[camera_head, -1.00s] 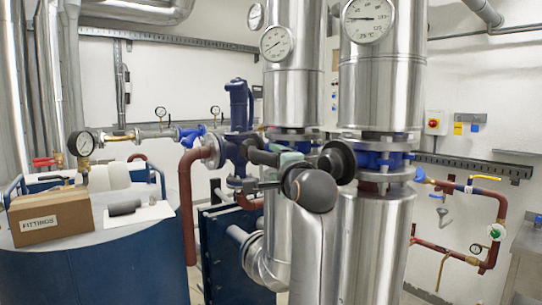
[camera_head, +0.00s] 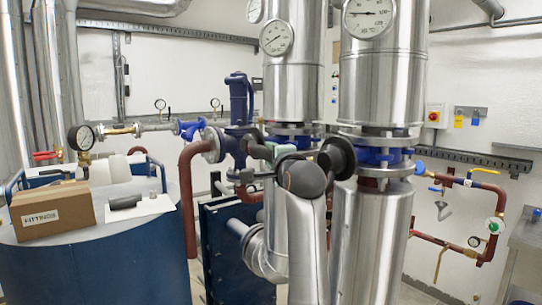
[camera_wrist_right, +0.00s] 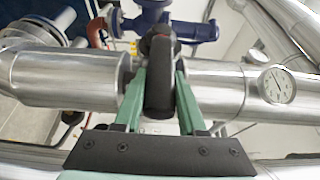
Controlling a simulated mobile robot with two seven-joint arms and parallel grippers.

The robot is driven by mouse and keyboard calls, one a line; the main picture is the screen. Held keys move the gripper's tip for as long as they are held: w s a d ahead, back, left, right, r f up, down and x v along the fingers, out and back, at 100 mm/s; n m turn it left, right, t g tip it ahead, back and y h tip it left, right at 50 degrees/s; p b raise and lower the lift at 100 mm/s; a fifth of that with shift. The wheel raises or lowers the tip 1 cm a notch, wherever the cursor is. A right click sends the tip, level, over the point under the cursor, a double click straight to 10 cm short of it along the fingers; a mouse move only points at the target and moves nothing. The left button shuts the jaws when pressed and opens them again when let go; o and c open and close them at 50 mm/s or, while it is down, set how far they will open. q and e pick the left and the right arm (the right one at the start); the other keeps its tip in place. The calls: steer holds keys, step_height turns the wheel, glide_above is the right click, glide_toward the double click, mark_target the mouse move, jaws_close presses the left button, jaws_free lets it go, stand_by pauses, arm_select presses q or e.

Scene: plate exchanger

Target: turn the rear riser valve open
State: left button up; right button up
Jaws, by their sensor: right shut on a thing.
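The dark handle (camera_wrist_right: 160,75) of the riser valve stands between my green right fingers (camera_wrist_right: 160,95) in the right wrist view. The fingers press on both its sides. How far the handle is turned cannot be told. My left gripper is not in view.
Two thick metal risers (camera_head: 382,90) with dial gauges stand close by on the right. A blue tank (camera_head: 95,265) holds a FITTINGS box (camera_head: 52,210) at left. Red pipework (camera_head: 497,235) runs on the right wall. Room around my gripper is tight.

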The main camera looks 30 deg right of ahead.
jaws_close()
stand_by(0.9)
